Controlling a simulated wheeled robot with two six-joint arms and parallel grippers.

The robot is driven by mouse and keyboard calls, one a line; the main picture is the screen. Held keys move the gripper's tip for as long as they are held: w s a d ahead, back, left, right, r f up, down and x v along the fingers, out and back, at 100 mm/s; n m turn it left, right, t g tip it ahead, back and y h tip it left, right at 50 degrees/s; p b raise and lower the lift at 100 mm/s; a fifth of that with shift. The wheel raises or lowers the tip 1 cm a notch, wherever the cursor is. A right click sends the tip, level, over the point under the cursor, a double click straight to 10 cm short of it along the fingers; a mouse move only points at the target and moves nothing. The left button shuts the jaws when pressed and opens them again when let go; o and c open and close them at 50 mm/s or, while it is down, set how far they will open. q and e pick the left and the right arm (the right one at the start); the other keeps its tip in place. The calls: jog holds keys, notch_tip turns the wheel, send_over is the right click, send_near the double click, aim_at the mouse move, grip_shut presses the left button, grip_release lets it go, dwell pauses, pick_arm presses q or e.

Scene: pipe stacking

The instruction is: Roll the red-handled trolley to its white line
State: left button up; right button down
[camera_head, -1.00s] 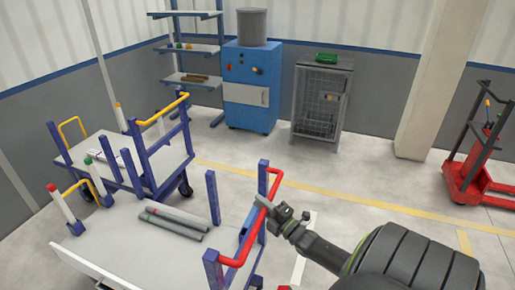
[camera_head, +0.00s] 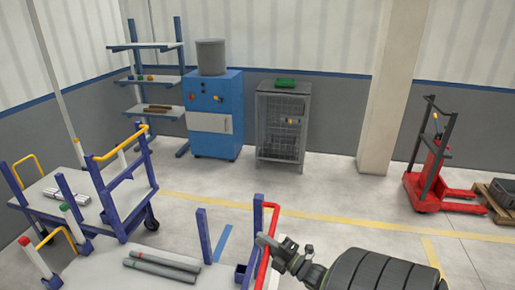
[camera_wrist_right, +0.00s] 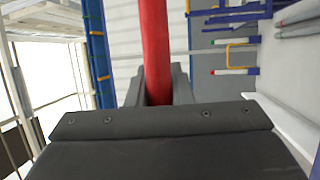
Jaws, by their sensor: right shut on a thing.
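The red-handled trolley has a grey deck (camera_head: 100,272), blue posts and a red handle (camera_head: 273,222) on its right end. Its lower part is cut off by the picture's bottom edge. Two grey pipes (camera_head: 165,264) lie on the deck. My right gripper (camera_head: 266,242) is at the red handle. In the right wrist view the red bar (camera_wrist_right: 154,40) runs between the two dark fingers (camera_wrist_right: 158,88), which are shut on it. The white line cannot be made out now in the head view. My left gripper is not in view.
A yellow-handled trolley (camera_head: 62,212) stands close behind on the left. A blue cabinet (camera_head: 213,125), a wire cage (camera_head: 283,130) and a shelf rack (camera_head: 150,108) line the wall. A red stacker (camera_head: 430,185) and a pallet (camera_head: 497,199) are at right. Floor behind the handle is clear.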

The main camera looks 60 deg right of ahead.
jog(key=shift+s+f, duration=0.1)
jog(key=shift+s, duration=0.05)
dwell(0.3)
jog(key=c, duration=1.6)
grip_release()
jog(key=shift+d, duration=0.1)
jog(key=o, duration=0.3)
jog(key=shift+s+d, duration=0.1)
jog(key=shift+s, duration=0.1)
jog(key=shift+s+f, duration=0.1)
jog(key=shift+s, duration=0.15)
jog(key=s+f+b, duration=0.2)
jog(key=s+b, duration=0.2)
jog(key=s, duration=1.2)
jog(key=shift+s+f, duration=0.3)
jog(key=shift+f, duration=0.1)
jog(key=shift+f, duration=0.1)
